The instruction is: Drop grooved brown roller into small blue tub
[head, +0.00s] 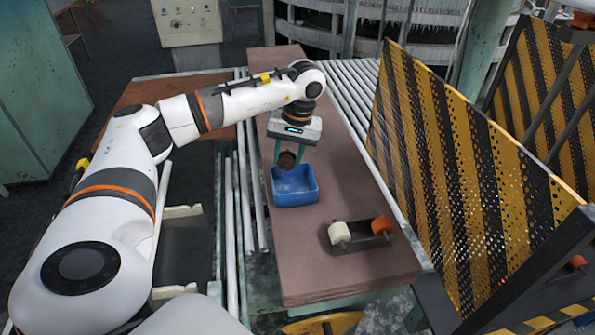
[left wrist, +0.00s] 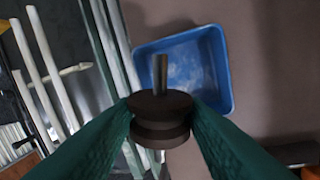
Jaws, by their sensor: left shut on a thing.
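The grooved brown roller (left wrist: 160,119) is held between the two green fingers of my left gripper (left wrist: 160,128), with its metal pin pointing up in the left wrist view. In the head view the roller (head: 287,160) hangs between the fingertips of my left gripper (head: 286,155), at the far edge of the tub. The small blue tub (head: 294,196) sits on the brown board and looks empty. In the left wrist view the tub (left wrist: 222,75) lies beyond the roller, a little to the right. My right gripper is not in view.
A dark holder (head: 360,243) with a cream roller (head: 339,233) and an orange roller (head: 382,226) stands on the brown board (head: 330,275), in front of the tub. A striped yellow-black guard (head: 430,150) stands at the right. The board between tub and guard is clear.

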